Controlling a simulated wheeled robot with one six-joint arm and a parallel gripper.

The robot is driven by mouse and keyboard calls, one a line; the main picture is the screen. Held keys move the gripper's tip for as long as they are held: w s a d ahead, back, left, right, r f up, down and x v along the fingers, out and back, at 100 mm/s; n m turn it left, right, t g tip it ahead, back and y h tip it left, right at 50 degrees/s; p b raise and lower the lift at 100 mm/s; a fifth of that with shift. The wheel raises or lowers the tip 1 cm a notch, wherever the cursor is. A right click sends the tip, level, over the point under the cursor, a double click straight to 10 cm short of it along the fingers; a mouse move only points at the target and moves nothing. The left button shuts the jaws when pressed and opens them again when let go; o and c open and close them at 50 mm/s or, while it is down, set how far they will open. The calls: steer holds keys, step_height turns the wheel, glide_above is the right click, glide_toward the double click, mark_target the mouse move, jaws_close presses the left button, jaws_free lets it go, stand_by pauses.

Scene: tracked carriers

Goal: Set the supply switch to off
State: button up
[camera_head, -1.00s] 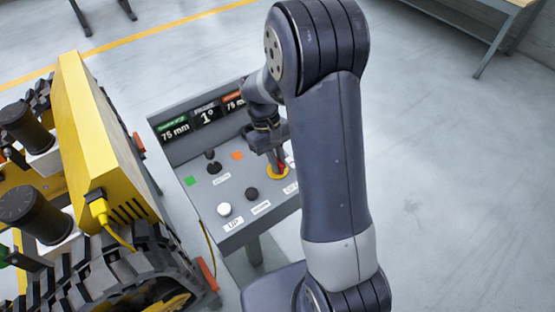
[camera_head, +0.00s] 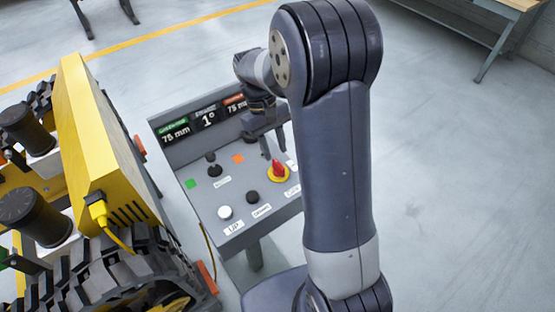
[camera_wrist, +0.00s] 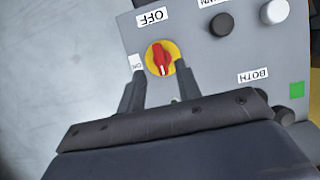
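The supply switch is a red knob on a yellow disc (camera_head: 279,172), on the right part of the grey control panel. In the wrist view the red knob (camera_wrist: 160,59) lies roughly along the picture's vertical, one end toward the OFF label (camera_wrist: 151,17). The small ON label (camera_wrist: 137,62) is left of the disc.
The panel (camera_head: 205,215) also carries a white button (camera_head: 225,212), a black button (camera_head: 252,196), a black selector (camera_head: 213,169) and a display strip (camera_head: 207,118). A yellow tracked carrier (camera_head: 100,140) stands close on the left. The floor to the right is clear.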

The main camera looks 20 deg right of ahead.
mark_target(278, 164)
steer(key=v, duration=0.5)
steer(key=x, duration=1)
steer(key=shift+s+f+p, duration=0.2)
steer(key=shift+f+p, duration=0.1)
steer(key=shift+p, duration=0.05)
steer(key=shift+f, duration=0.1)
steer(key=shift+w, duration=0.1)
